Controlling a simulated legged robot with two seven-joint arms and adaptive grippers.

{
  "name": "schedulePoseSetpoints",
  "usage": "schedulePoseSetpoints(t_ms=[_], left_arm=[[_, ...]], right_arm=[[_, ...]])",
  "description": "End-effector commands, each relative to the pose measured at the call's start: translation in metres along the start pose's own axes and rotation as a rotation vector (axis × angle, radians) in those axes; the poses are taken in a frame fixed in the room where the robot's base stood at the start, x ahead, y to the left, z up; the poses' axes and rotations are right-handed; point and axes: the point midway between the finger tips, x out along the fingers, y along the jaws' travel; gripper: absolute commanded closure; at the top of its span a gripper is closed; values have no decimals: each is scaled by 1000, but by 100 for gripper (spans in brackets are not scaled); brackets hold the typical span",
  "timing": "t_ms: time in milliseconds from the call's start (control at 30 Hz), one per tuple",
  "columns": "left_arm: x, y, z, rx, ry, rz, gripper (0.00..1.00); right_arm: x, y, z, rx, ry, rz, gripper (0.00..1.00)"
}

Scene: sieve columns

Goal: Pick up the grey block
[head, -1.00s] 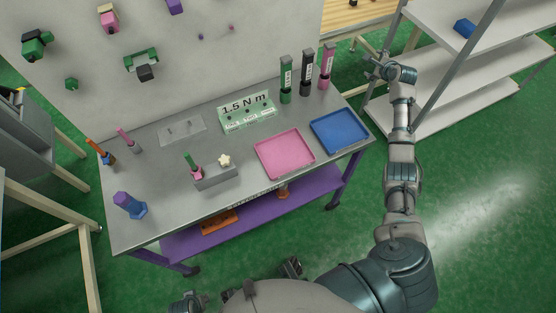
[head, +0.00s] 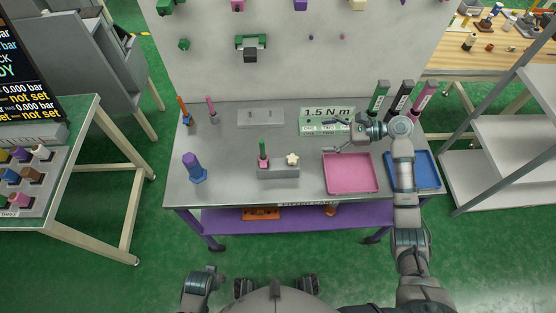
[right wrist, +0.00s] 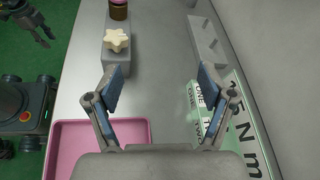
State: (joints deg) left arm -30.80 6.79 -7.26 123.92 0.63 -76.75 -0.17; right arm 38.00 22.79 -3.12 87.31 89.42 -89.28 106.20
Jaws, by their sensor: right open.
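The grey block (head: 279,171) sits near the front middle of the grey table. A green and pink handled piece (head: 263,154) and a cream star-shaped knob (head: 292,159) stand on it. In the right wrist view the block (right wrist: 116,65) shows at the upper left with the star on top. My right gripper (head: 336,136) is open and empty above the table, right of and behind the block, near the green sign. Its two fingers (right wrist: 160,88) are spread apart in the wrist view. My left gripper (right wrist: 38,32) shows small and dark at the wrist view's top left corner, away from the table.
A pink tray (head: 350,173) and a blue tray (head: 428,171) lie on the right. A flat grey plate (head: 260,117) and the green sign (head: 316,127) lie at the back. Upright labelled holders stand at the back right.

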Motion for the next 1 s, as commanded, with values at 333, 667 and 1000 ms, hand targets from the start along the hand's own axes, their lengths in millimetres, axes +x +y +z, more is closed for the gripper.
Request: schedulePoseSetpoints(t_ms=[333,667,1000], left_arm=[[-1,4,-1,1,-2,-4,60],[-1,2,-1,1,-1,-3,60],[-1,2,-1,1,-1,-3,60]], right_arm=[[53,71,-38,214,-1,193,19],[102,78,-36,210,4,188,19],[140,82,-38,212,2,189,19]])
